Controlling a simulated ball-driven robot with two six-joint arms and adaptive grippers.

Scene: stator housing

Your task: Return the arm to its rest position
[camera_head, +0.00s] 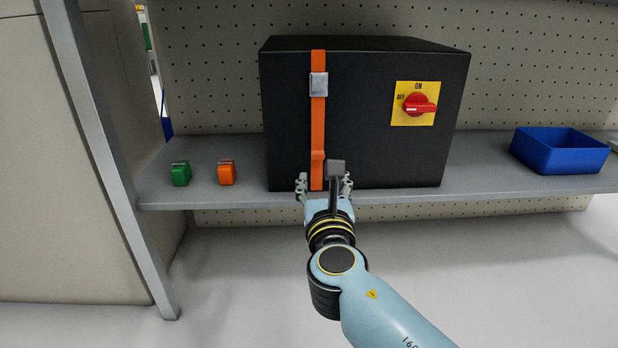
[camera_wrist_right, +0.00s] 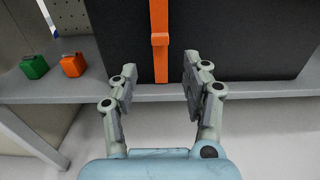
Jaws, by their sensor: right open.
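My right arm reaches in from the lower right of the head view. Its gripper (camera_head: 324,180) is in front of the lower front of a black box (camera_head: 285,110), near the shelf's front edge. In the right wrist view the gripper (camera_wrist_right: 155,88) is open, with nothing between its fingers. An orange strap (camera_head: 318,120) runs down the box front and has a silver buckle (camera_head: 319,84). The strap also shows in the wrist view (camera_wrist_right: 160,20), beyond the gap between the fingers. My left gripper is not in view.
The box stands on a grey shelf (camera_head: 500,180) against a pegboard. A green block (camera_head: 181,174) and an orange block (camera_head: 227,173) sit left of it. A blue bin (camera_head: 560,152) is at right. The box carries a red rotary switch (camera_head: 418,104). A metal post (camera_head: 105,165) rises at left.

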